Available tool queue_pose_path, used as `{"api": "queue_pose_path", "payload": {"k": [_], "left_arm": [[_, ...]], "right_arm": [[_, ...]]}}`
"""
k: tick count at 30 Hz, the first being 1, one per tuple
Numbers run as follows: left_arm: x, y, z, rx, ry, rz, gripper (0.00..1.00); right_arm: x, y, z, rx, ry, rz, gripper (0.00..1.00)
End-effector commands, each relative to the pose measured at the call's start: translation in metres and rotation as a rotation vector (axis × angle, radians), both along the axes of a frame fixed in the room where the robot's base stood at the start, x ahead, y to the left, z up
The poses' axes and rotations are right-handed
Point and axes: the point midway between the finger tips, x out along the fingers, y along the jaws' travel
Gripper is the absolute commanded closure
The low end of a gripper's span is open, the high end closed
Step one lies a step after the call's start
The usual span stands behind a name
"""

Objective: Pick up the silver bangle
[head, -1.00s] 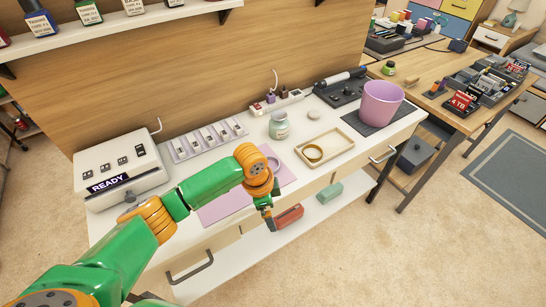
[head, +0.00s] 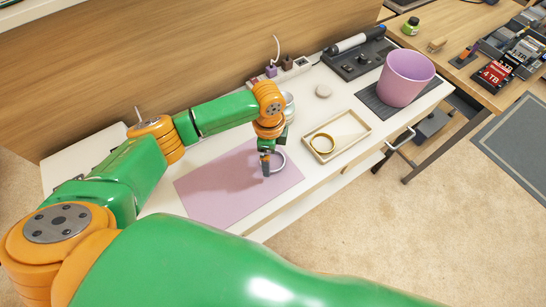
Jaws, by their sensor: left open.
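The silver bangle (head: 283,160) is a thin pale ring at the right part of a pink mat (head: 230,195) on the white worktop. My left gripper (head: 266,170) points down at the bangle's left side, over the mat. Its fingers are open and partly hide the ring. I cannot tell whether a finger is inside the ring or touching it. My right gripper is not in view.
A beige tray (head: 348,127) with a gold bangle (head: 322,143) lies just right of the mat. A jar (head: 289,104) stands behind my wrist, partly hidden. A pink bin (head: 405,78) and a black soldering station (head: 358,56) stand farther right. A large green arm link of mine fills the foreground.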

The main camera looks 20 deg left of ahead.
Motion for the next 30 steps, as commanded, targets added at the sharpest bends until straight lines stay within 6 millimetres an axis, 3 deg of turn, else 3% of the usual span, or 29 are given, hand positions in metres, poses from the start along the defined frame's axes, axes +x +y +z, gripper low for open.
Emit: {"api": "queue_pose_path", "payload": {"k": [3,10,15,17,18,26,30], "left_arm": [[0.000,0.000,-0.016,0.002,0.001,0.001,0.00],[0.000,0.000,-0.017,0.000,-0.001,0.000,0.03],[0.000,0.000,-0.017,0.000,-0.001,0.000,0.49],[0.000,0.000,-0.017,0.000,-0.001,0.000,0.65],[0.000,0.000,-0.017,0.000,-0.001,0.000,0.68],[0.000,0.000,-0.014,0.000,-0.002,0.001,0.68],[0.001,0.000,0.005,-0.002,-0.005,-0.001,0.68]], "right_arm": [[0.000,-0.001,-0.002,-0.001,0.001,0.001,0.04],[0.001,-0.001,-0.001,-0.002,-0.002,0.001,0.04],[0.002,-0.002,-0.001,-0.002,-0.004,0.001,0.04],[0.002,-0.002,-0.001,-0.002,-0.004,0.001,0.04],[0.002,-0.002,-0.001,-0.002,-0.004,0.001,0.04],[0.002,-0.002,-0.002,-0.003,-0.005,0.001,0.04],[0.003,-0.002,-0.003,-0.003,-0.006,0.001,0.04]]}}
